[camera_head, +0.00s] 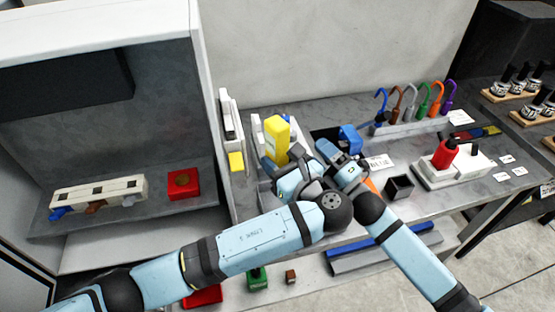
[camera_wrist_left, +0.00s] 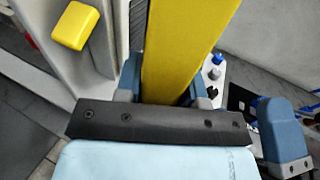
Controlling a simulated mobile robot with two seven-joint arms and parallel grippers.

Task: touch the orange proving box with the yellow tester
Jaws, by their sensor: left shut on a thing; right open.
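The yellow tester (camera_head: 277,138) stands nearly upright in my left gripper (camera_head: 276,165). In the left wrist view the tester (camera_wrist_left: 178,50) is a long yellow body between the two blue fingers of my left gripper (camera_wrist_left: 165,85), which are shut on it. My right gripper (camera_head: 335,155) is open, just right of the left one; part of it also shows at the lower right of the left wrist view (camera_wrist_left: 285,135). An orange patch (camera_head: 369,185), likely the orange proving box, shows beside my right wrist on the counter. Most of it is hidden by my arm.
A blue object (camera_head: 349,138) stands behind my right gripper. A dark open box (camera_head: 399,187) and a white block with a red-topped part (camera_head: 445,153) are to the right. Coloured hooks (camera_head: 411,103) line the back. A yellow block (camera_head: 236,162) is on the left.

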